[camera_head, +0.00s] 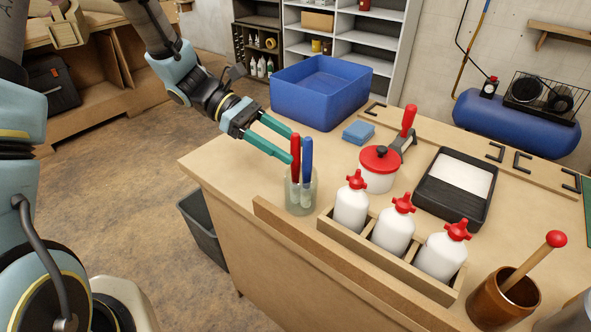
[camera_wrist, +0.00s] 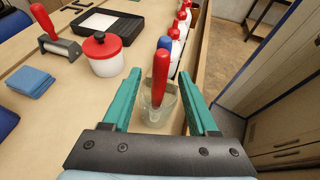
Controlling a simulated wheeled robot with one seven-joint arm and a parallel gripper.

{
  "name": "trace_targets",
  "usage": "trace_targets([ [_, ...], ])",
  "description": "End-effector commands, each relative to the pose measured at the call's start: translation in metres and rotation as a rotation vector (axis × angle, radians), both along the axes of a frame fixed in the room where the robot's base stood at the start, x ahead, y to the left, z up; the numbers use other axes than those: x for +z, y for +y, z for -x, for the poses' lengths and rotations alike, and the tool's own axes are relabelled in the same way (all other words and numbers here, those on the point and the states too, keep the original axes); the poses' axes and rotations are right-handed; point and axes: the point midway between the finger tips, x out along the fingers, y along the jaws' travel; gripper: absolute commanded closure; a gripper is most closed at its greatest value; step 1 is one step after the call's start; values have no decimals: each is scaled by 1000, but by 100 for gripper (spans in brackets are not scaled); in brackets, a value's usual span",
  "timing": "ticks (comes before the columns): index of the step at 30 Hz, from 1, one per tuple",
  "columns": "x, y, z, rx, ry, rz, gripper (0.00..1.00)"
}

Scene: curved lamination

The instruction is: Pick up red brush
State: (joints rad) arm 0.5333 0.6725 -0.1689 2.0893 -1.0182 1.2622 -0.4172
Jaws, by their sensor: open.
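The red brush (camera_head: 295,158) stands upright in a clear glass jar (camera_head: 300,196) near the table's left corner, beside a blue-handled brush (camera_head: 306,162). My gripper (camera_head: 291,147) is open, and its teal fingers reach toward the red handle from the upper left. In the wrist view the red brush (camera_wrist: 160,75) stands between the two open fingers of my gripper (camera_wrist: 166,82), apart from both. The blue brush (camera_wrist: 165,43) is just behind it, partly hidden. The jar (camera_wrist: 158,104) shows below the handle.
White bottles with red caps (camera_head: 396,228) stand in a wooden rack right of the jar. A red-lidded pot (camera_head: 379,168), blue sponge (camera_head: 358,131), black tray (camera_head: 455,190) and blue bin (camera_head: 320,88) lie behind. The table's left edge is close to the jar.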

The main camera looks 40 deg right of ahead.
Motion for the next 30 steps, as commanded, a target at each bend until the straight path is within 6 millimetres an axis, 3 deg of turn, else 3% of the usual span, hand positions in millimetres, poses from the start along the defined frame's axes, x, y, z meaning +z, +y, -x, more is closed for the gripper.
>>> trace_targets([
  [2,0,0,0,0,0,0,41],
  [18,0,0,-1,1,0,0,100],
  [30,0,0,-1,1,0,0,100],
])
